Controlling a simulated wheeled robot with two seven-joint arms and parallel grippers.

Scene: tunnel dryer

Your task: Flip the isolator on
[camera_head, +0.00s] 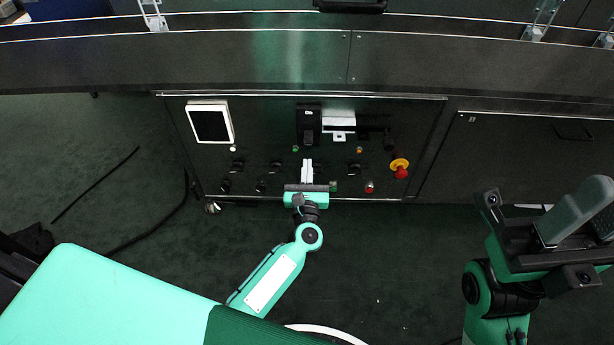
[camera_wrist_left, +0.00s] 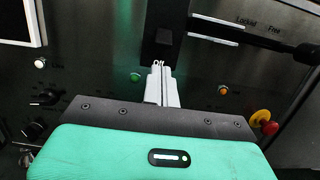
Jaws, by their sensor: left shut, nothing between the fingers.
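The isolator (camera_head: 308,122) is a black block with a small pale mark, upright on the dark control panel. In the left wrist view the isolator (camera_wrist_left: 165,30) stands straight above the fingers, with an "ON" label at its lower end. My left gripper (camera_head: 307,163) is shut and empty. Its pale fingertips (camera_wrist_left: 160,66) are just below the isolator and overlap the label area; I cannot tell whether they touch. My right gripper (camera_head: 575,212) is at the far right, away from the panel; its jaw opening is unclear.
Right of the isolator is a black handle (camera_head: 375,132), with "Locked" and "Free" labels in the wrist view. A white-framed screen (camera_head: 210,123), several dark knobs and a red-and-yellow emergency stop (camera_head: 400,168) surround it. The conveyor edge (camera_head: 250,60) overhangs above.

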